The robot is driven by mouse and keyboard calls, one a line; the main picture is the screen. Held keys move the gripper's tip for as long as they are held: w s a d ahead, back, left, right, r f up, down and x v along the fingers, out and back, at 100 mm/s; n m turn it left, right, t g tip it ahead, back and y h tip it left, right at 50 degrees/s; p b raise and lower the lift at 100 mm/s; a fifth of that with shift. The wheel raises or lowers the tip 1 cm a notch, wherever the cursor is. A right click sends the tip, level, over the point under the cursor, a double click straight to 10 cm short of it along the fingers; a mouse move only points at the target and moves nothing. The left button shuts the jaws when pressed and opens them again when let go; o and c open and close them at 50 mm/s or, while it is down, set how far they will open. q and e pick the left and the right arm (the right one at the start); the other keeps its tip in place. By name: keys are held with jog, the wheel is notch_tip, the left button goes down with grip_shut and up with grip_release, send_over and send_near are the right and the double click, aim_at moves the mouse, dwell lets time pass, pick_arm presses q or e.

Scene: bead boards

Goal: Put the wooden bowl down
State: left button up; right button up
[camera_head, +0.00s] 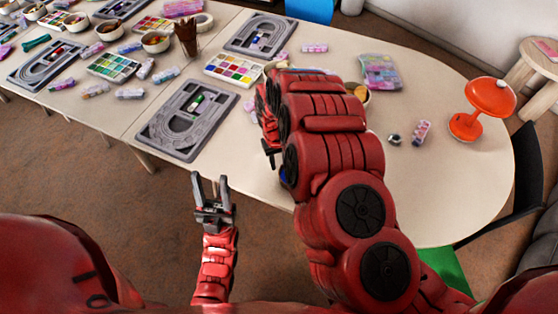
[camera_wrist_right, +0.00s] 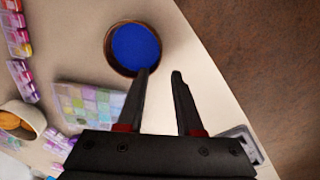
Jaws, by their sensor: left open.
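The wooden bowl (camera_wrist_right: 110,50), brown-rimmed with blue contents, is near the table edge in the right wrist view. In the head view only a bit of its blue (camera_head: 284,174) shows beside my right arm, which hides the rest. My right gripper (camera_wrist_right: 161,72) has its fingers apart with no rim seen between them. The left finger in that view overlaps the bowl's lower rim; whether it touches cannot be told. My left gripper (camera_head: 211,188) is open and empty, in front of the table's near edge.
A grey bead board (camera_head: 160,128) lies left of my right arm, with a paint palette (camera_head: 233,69) behind it. Other bowls (camera_head: 155,41) and bead packs are spread about. The table's right front is mostly clear.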

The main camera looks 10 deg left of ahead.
jog(key=shift+s+r, duration=0.2)
jog(key=shift+r, duration=0.3)
